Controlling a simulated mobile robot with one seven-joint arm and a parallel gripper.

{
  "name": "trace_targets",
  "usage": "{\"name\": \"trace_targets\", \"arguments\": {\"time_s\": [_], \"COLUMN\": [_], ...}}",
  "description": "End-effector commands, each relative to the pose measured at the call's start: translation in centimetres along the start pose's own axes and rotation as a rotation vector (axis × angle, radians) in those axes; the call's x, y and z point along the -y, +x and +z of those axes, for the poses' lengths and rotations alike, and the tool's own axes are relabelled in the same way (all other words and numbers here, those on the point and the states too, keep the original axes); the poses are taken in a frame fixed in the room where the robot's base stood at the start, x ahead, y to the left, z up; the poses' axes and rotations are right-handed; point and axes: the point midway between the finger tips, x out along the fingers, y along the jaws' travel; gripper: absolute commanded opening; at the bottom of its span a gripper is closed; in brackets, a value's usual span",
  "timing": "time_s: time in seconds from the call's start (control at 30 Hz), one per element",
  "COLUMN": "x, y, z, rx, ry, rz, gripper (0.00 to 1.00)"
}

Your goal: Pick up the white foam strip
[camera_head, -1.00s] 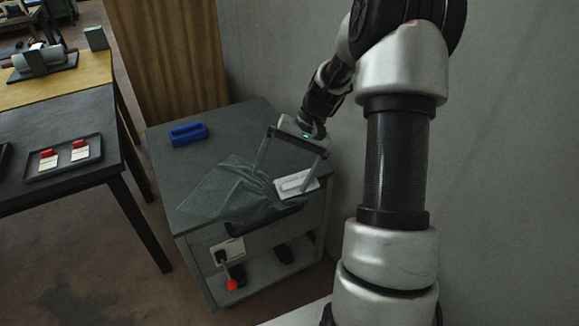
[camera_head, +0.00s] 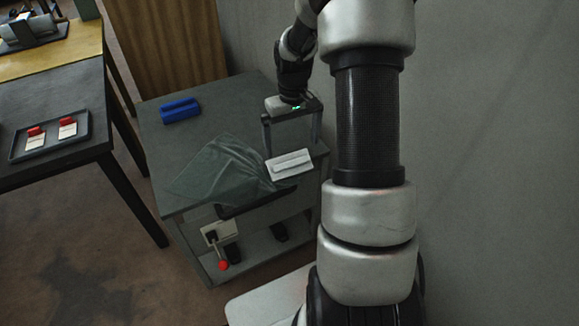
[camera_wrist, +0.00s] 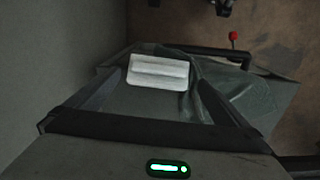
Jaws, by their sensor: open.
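The white foam strip (camera_head: 290,165) appears as a flat white rectangle with a raised bar along it. It lies on the right part of the grey cabinet top (camera_head: 225,108), near the front edge and beside a crumpled clear sheet (camera_head: 215,170). In the wrist view the white strip (camera_wrist: 158,70) shows ahead, between the lines of the two fingers. My gripper (camera_head: 292,143) is open and empty, with its fingers pointing down just behind the strip. The wrist view also shows my gripper (camera_wrist: 157,88) spread wide. I cannot tell the exact gap between fingertips and strip.
A blue block (camera_head: 181,110) lies at the back left of the cabinet top. The wall (camera_head: 480,150) is close on the right. A lower shelf holds a box with a red knob (camera_head: 223,266). A dark table with a tray (camera_head: 50,140) stands left.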

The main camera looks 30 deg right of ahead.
Motion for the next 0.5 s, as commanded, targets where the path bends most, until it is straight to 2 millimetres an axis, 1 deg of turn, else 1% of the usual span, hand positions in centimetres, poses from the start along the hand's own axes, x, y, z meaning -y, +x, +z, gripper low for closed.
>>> {"name": "trace_targets", "arguments": {"time_s": [0.03,0.1,0.27,0.37,0.5], "x": [0.0,0.0,0.0,0.0,0.1], "y": [0.9,1.6,2.3,3.1,5.2], "z": [0.1,0.0,0.0,0.0,-0.1], "rx": [0.003,0.001,0.001,0.001,0.003], "ry": [0.001,0.001,0.000,0.000,0.000], "rz": [-0.001,0.000,0.000,0.000,-0.002], "gripper": [1.00,1.00,1.00,1.00,1.00]}}
